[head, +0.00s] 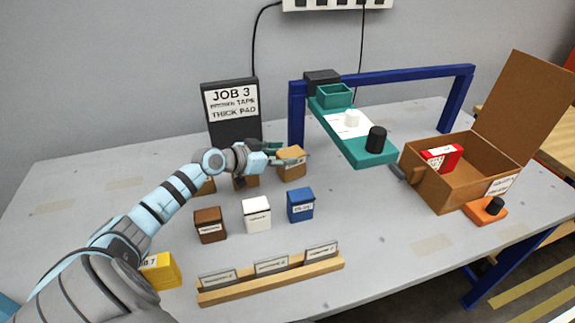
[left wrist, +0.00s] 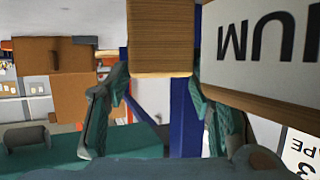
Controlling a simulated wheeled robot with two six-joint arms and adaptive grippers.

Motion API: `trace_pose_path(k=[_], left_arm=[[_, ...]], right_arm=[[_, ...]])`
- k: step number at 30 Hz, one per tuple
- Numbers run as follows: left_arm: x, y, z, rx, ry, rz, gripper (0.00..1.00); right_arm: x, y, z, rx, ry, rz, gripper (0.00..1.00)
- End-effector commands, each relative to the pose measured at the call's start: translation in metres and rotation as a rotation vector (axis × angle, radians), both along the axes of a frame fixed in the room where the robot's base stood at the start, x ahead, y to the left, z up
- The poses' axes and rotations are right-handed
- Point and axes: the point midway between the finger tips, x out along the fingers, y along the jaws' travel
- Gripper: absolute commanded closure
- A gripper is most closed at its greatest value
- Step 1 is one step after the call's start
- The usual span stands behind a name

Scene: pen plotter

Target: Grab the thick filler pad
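A tan block (head: 291,163) stands in the back row of small blocks. I take it to be the thick filler pad, though its label is too small to read. My left gripper (head: 274,154) is at its left side. In the left wrist view the block (left wrist: 160,40) lies between the two teal fingertips (left wrist: 160,82), which are apart and close to its sides. I cannot tell whether they press on it. A neighbouring block (left wrist: 270,50), with upside-down letters ending "IUM", is just to the right there. My right gripper is not in view.
Brown (head: 209,226), white (head: 257,214) and blue (head: 301,205) boxes stand in front, with a wooden card rail (head: 270,280) nearer. A job sign (head: 231,125) stands behind. A blue frame with a teal arm (head: 370,150) and an open carton (head: 452,190) are to the right.

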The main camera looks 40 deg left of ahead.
Motion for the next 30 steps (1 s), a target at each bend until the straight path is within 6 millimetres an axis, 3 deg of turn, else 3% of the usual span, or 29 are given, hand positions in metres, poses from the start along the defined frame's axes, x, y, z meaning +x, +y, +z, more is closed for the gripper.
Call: trace_pose_path(k=[1, 3, 4, 17, 23, 30], left_arm=[[0.0, 0.0, -0.001, -0.001, 0.001, 0.0, 0.7], [-0.001, 0.001, -0.001, 0.0, 0.002, 0.001, 0.81], [-0.001, 0.001, -0.001, 0.0, 0.002, 0.002, 0.82], [-0.002, 0.003, 0.005, 0.002, 0.001, 0.005, 0.83], [-0.001, 0.003, 0.038, 0.005, -0.004, 0.004, 0.83], [-0.001, 0.004, 0.106, 0.006, -0.006, 0.005, 0.83]], right_arm=[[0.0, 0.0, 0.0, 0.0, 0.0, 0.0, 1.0], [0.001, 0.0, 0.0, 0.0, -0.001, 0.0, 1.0], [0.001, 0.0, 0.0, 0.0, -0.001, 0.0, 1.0], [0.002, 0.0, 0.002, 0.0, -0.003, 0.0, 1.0], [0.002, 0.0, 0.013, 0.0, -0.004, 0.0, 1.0], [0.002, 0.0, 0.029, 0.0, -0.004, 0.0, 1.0]])
